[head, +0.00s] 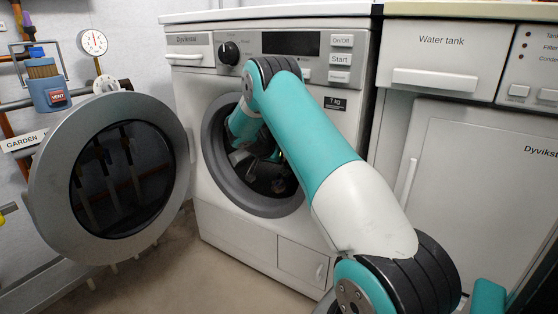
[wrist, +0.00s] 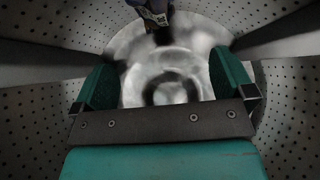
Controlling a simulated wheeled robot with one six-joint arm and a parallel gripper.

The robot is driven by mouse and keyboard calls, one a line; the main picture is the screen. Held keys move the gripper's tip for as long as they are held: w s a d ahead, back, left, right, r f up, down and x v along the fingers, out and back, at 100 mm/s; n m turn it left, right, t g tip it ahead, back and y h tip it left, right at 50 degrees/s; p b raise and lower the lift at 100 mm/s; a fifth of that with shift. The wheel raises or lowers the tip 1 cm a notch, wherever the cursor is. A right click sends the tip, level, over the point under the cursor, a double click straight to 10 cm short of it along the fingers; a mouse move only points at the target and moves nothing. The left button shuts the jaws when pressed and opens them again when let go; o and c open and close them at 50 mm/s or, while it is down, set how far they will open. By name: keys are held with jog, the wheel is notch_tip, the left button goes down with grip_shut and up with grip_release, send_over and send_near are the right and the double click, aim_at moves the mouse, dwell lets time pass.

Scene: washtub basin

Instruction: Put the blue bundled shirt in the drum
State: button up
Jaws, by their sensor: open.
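The drum (head: 272,182) of the washing machine is open at the front, and my arm reaches in through its round opening. In the wrist view the perforated drum wall (wrist: 290,95) surrounds my gripper (wrist: 161,68). The green fingers are spread apart with nothing between them. A small dark blue bundle with yellowish patches (wrist: 152,12) shows at the top edge of the wrist view, beyond the fingertips and apart from them. It may be the blue shirt, but it is cut off and dim, so I cannot tell for sure. The head view shows no shirt.
The round door (head: 60,210) stands swung open to the left of the opening. The grey rim (head: 222,178) encircles my arm. Drum paddles (wrist: 285,38) jut inward. A white cabinet (head: 480,180) stands right of the machine, and the floor (head: 190,275) in front is clear.

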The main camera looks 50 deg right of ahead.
jog(key=p+v, duration=0.5)
jog(key=v, duration=0.9)
jog(key=shift+a, duration=0.1)
jog(key=s+a+r+n+t+y+p, duration=0.1)
jog(key=s+a+r+n+y, duration=0.2)
jog(key=a, duration=0.5)
jog(key=s+a+r+n+y+p, duration=0.1)
jog(key=a+r+n+y+p, duration=0.1)
jog(key=a+r+n, duration=0.45)
jog(key=s+a+r+n+t+y+p, duration=0.1)
jog(key=s+a+r+y, duration=0.1)
jog(key=a, duration=0.8)
jog(key=s+a+r+n+g+y+p, duration=0.1)
jog(key=s+a+r+n+y, duration=0.2)
jog(key=s+a, duration=0.4)
jog(key=s+a+r+n+g+y+p, duration=0.1)
jog(key=s+a+r+n+p, duration=0.15)
jog(key=s+a+n, duration=0.45)
jog(key=s+a+r+n+g+y+p, duration=0.1)
jog(key=s+a+r+n+y, duration=0.15)
jog(key=s, duration=0.85)
notch_tip(320, 180, up, 39)
jog(key=p, duration=3.7)
jog(key=shift+a+f, duration=0.25)
jog(key=shift+a, duration=0.25)
jog(key=shift+h, duration=0.25)
